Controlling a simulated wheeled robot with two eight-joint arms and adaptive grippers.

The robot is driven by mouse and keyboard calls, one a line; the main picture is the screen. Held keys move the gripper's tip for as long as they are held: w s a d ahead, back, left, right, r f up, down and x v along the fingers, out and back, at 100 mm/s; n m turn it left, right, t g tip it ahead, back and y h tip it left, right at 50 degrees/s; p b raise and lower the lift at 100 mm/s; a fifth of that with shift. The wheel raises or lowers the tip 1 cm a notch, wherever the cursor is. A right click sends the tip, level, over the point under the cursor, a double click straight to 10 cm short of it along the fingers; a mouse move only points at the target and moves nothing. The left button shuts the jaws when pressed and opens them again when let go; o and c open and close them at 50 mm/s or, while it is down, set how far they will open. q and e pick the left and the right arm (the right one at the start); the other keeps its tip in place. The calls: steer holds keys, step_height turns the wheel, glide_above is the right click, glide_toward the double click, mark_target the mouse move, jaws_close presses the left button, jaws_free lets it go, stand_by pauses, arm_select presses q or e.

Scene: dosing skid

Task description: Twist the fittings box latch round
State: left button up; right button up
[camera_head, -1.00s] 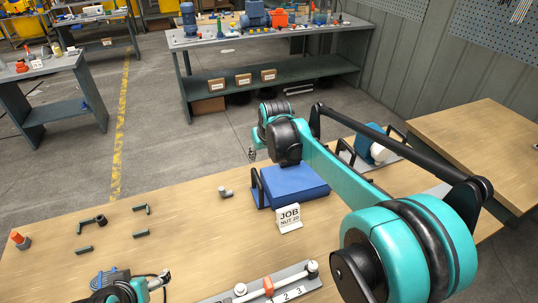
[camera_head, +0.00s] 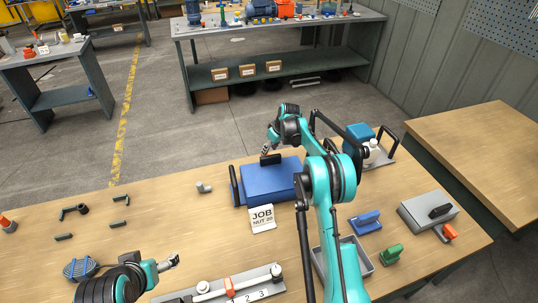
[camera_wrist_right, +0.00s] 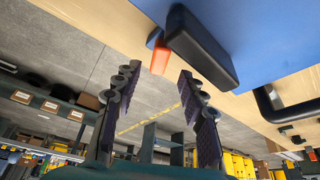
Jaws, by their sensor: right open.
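The blue fittings box (camera_head: 268,184) lies on the wooden table, with a black latch bar (camera_head: 271,159) on its far edge. In the right wrist view the black latch (camera_wrist_right: 202,48) stands out from the blue box face (camera_wrist_right: 265,35), with an orange piece (camera_wrist_right: 160,58) beside it. My right gripper (camera_head: 266,148) is just beyond the latch. In the wrist view its two fingers (camera_wrist_right: 155,112) are spread and empty, apart from the latch. My left gripper (camera_head: 170,263) is over the near left of the table; its opening is too small to judge.
A black handle (camera_head: 236,186) rises at the box's left side. A grey tray (camera_head: 368,268), blue and green pieces and a grey block (camera_head: 420,211) lie to the right.

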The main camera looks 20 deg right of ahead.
steer(key=b+x, duration=0.1)
steer(key=x, duration=0.4)
jaws_close()
